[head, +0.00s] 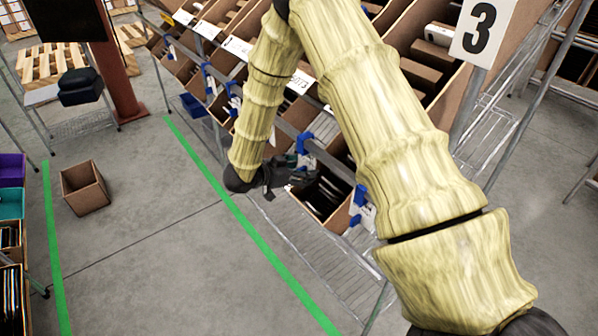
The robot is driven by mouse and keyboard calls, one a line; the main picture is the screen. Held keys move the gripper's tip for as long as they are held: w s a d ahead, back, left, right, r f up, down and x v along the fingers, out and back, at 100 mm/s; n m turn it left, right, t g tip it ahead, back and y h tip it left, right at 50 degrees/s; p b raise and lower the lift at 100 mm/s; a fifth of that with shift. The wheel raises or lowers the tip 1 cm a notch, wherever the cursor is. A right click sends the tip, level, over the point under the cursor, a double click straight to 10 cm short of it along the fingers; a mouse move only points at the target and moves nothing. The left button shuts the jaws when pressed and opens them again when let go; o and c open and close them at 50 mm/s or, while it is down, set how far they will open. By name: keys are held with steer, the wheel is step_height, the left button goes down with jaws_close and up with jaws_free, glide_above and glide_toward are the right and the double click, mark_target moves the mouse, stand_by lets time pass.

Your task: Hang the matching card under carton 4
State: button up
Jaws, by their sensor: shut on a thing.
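My gripper (284,177) is at the end of my arm, low by the front rail of the carton rack. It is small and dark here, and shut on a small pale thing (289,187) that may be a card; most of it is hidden. Tilted brown cartons stand in rows on the rack, with white cards (237,47) along their fronts. Another card (300,82), partly behind my arm, ends in "073". I cannot tell which carton is number 4. Blue clips (305,142) sit along the rail.
A sign with 3 (481,27) stands at the upper right. A carton of dark items (330,197) is low beside my gripper. An empty brown box (84,187) stands on the floor at left, near colored bins (10,204). The floor between the green lines is mostly clear.

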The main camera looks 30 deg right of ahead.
steer(key=shift+d, duration=0.7)
steer(key=shift+f+b, duration=0.35)
steer(key=shift+f, duration=0.45)
steer(key=o, duration=1.1)
steer(key=shift+c, duration=0.2)
steer(key=shift+a, duration=0.1)
